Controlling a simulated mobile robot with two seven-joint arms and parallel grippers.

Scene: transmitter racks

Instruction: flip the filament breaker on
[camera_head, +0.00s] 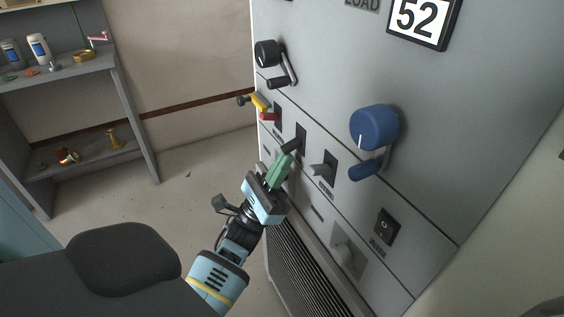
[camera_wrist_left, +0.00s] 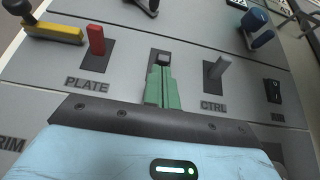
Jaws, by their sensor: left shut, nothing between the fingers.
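A breaker with a dark handle (camera_head: 291,146) sits in a slot on the grey cabinet front, between the red-handled breaker and the grey-handled one. Its handle tip (camera_wrist_left: 162,58) also shows in the left wrist view, just beyond my green fingertips. Its label is hidden behind my gripper, so I cannot read whether it says filament. My left gripper (camera_head: 286,160) is shut and empty, its fingertips at or very near this handle; I cannot tell whether they touch. In the wrist view the left gripper (camera_wrist_left: 161,75) covers the lower part of the slot. My right gripper is out of view.
Left of it are the PLATE breaker's red handle (camera_wrist_left: 96,40) and a yellow lever (camera_wrist_left: 52,33). Right of it is the CTRL breaker's grey handle (camera_wrist_left: 217,68). A blue crank knob (camera_head: 375,127) and black crank (camera_head: 267,54) project above. A shelf (camera_head: 90,72) stands far left.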

